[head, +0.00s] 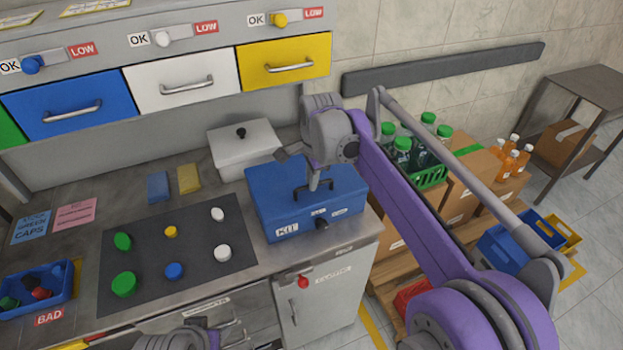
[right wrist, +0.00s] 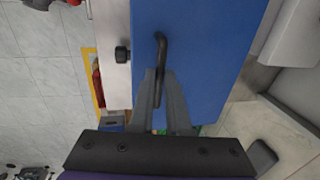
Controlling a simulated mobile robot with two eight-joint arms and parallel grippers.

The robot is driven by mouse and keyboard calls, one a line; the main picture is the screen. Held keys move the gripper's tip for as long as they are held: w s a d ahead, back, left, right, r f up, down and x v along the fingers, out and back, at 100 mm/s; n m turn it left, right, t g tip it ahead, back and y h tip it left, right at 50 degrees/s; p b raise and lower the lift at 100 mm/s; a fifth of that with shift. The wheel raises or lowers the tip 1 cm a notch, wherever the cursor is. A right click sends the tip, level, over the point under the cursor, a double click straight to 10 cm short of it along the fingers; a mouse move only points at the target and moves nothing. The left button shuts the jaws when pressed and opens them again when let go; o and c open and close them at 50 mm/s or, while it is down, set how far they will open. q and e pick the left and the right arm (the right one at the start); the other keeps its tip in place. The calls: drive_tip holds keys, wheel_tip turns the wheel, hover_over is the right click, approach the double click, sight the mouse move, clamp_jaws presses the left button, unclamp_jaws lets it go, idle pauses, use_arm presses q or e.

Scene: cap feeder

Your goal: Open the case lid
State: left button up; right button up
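The blue case (head: 270,212), labelled KIT, stands on the right end of the counter with its lid (head: 348,182) down. A dark handle stands on the lid, and a black latch knob (head: 321,223) is on the front. In the right wrist view the dark handle (right wrist: 161,46) lies between the two fingers of my right gripper (right wrist: 160,78), which look closed on it. The same right gripper (head: 314,184) is over the lid in the head view. Part of my left arm shows at the bottom edge; its fingers are not clear.
A white lidded box (head: 243,148) stands behind the case. A dark mat (head: 190,250) with several coloured caps lies to its left, beside blue and yellow sponges (head: 188,178). Coloured drawers (head: 185,80) hang above. Boxes and a green bottle crate (head: 432,178) stand to the right.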

clamp_jaws()
idle(1.1)
drive_tip(key=shift+w+r, duration=0.15)
drive_tip(key=shift+r, duration=0.25)
use_arm(q)
drive_tip(key=w+r+t+p, duration=0.1)
drive_tip(key=w+r+p, duration=0.3)
drive_tip(key=r+p, duration=0.3)
drive_tip(key=shift+w+r, duration=0.15)
drive_tip(key=shift+r, duration=1.4)
use_arm(e)
drive_tip(key=w+a+r, duration=0.2)
drive_tip(key=w+r, duration=0.5)
drive_tip(key=shift+a+r, duration=0.3)
drive_tip(key=shift+r, duration=0.05)
